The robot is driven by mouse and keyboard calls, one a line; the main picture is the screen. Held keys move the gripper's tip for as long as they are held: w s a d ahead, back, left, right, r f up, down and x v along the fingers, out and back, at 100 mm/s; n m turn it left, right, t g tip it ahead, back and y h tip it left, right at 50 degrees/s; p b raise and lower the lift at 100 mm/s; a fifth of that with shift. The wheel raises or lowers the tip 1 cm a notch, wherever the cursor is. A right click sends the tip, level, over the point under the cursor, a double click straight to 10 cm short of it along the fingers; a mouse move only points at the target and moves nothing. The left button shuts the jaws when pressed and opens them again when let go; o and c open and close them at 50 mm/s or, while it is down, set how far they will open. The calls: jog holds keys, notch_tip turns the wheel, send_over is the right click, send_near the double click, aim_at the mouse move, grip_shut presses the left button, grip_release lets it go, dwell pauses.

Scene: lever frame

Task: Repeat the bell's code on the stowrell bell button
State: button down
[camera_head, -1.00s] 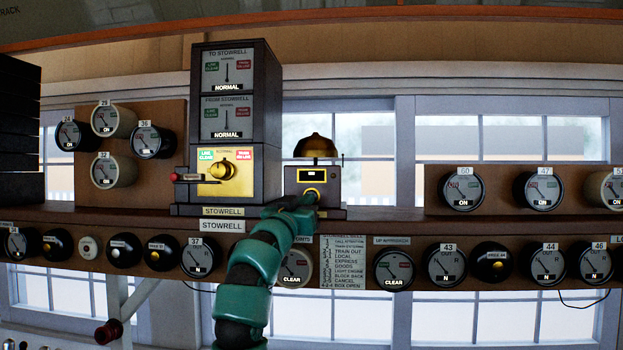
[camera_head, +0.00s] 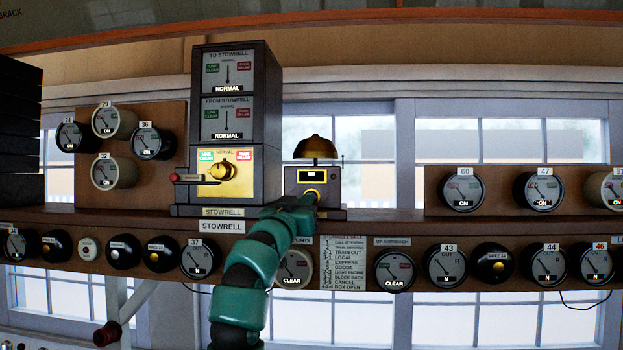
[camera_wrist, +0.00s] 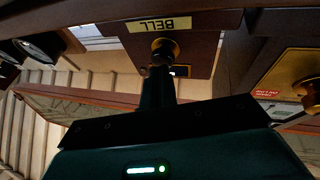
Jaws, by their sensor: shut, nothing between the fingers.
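The stowrell bell box (camera_head: 329,187) stands on the shelf, with a brass dome bell (camera_head: 316,148) on top and a round button (camera_head: 312,193) low on its front. The wrist view, upside down, shows the brass button (camera_wrist: 162,50) beside the BELL plate (camera_wrist: 158,24). My gripper (camera_head: 309,200) is shut and empty, its tip right at the button. The wrist view shows my gripper (camera_wrist: 158,76) lined up with the button and hiding part of it. I cannot tell whether they touch.
The Stowrell block instrument (camera_head: 261,130) stands close left, its two needles at NORMAL and a brass knob (camera_head: 222,170) on its front. A bell code card (camera_head: 343,262) hangs below the shelf edge (camera_head: 385,228). Several round dials line the shelf front.

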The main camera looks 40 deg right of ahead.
jog(key=shift+s+a+b, duration=0.25)
jog(key=shift+b, duration=0.35)
dwell(0.3)
jog(key=shift+w+d, duration=0.1)
jog(key=shift+w+d, duration=0.45)
jog(key=shift+d, duration=0.1)
jog(key=shift+s+a+b, duration=0.5)
jog(key=shift+a+b, duration=0.1)
jog(key=shift+w+d, duration=0.1)
jog(key=shift+w, duration=0.05)
dwell(2.9)
